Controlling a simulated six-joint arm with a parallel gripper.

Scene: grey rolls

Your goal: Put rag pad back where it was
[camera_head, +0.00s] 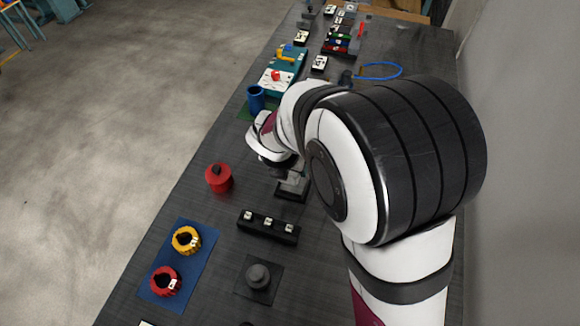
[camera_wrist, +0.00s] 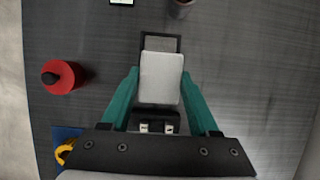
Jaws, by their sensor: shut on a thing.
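The rag pad is a pale grey rectangular block. In the wrist view, the rag pad (camera_wrist: 161,85) sits between the two teal fingers of my gripper (camera_wrist: 160,74), which is shut on it. A dark-rimmed tray with a grey inside (camera_wrist: 160,43) shows just past the pad's far end, and the pad covers the rest of it. In the head view, the tray (camera_head: 291,195) lies on the table below my wrist, with the pad over it. I cannot tell whether the pad touches the tray. My arm hides most of the gripper there.
A red canister with a dark knob (camera_head: 219,178) stands left of the tray. A black block with several white pieces (camera_head: 268,226) lies on its near side. A blue cup (camera_head: 256,98) stands farther back. A blue mat (camera_head: 179,264) with yellow and red rings is at the front left.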

